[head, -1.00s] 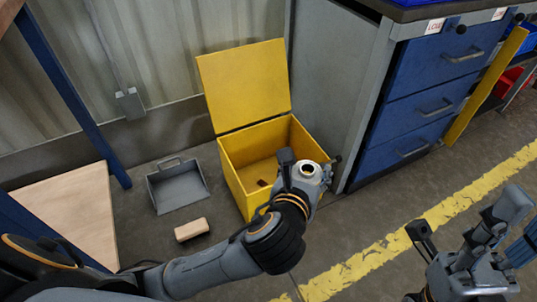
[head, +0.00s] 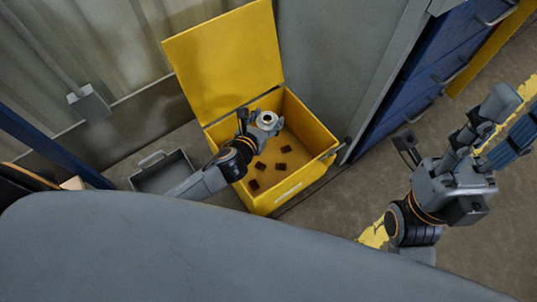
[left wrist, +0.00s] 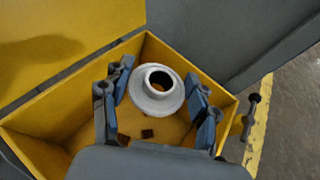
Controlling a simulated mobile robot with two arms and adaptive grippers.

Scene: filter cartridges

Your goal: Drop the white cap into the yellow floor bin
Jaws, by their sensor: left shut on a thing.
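The white cap (left wrist: 157,105) is a round, flanged piece with a dark hole facing up. My left gripper (head: 264,120) is shut on it, with one finger on each side in the left wrist view. The cap also shows at that gripper in the head view (head: 267,122). Both are over the open mouth of the yellow floor bin (head: 322,174), whose lid (head: 225,60) stands open at the back. The bin fills much of the left wrist view (left wrist: 60,105). My right gripper (head: 515,115) is open and empty, at the right, away from the bin.
Several small dark brown pieces (head: 265,185) lie on the bin's floor. A grey dustpan-like tray (head: 165,172) is on the floor left of the bin. A blue-drawer cabinet (head: 420,90) stands close on the right. My own body hides the foreground.

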